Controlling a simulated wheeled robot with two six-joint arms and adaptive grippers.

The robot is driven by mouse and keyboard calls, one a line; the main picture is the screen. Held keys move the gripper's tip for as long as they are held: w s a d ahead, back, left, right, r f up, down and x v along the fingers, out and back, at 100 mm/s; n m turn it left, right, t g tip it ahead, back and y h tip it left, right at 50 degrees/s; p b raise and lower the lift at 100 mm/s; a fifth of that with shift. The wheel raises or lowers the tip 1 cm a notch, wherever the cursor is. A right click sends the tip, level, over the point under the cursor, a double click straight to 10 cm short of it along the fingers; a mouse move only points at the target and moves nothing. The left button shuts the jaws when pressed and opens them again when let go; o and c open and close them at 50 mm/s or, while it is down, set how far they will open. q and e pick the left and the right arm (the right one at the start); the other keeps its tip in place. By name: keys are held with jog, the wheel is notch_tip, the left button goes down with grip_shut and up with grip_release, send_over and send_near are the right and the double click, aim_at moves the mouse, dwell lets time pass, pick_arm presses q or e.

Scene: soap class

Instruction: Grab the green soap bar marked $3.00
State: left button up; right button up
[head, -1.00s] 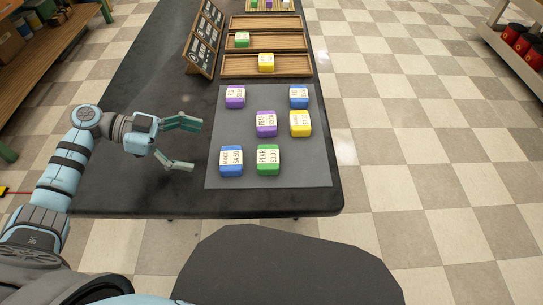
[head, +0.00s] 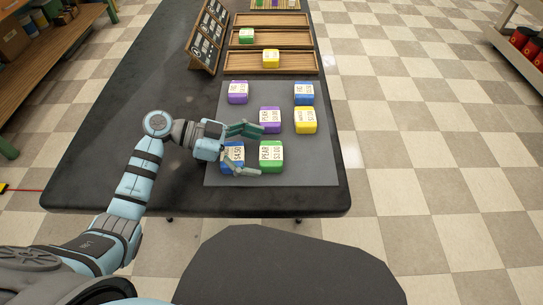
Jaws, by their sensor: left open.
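The green soap bar (head: 271,157) marked PEAR $3.00 lies on the grey mat (head: 318,165) near its front edge. My left gripper (head: 257,150) is open, with its fingers pointing right. It is over the blue soap bar (head: 233,153) marked $4.50, which it partly hides. Its fingertips are just left of the green bar, one toward its far side and one toward its near side. I cannot tell whether they touch it. My right gripper is out of view.
A purple bar (head: 270,119) lies just behind the green one, with a yellow bar (head: 305,120) to its right. Another purple bar (head: 238,92) and a blue bar (head: 304,93) lie farther back. Wooden trays (head: 300,63) and a price board (head: 207,37) stand behind the mat.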

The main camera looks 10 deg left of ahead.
pick_arm(q)
jog(key=c, duration=1.3)
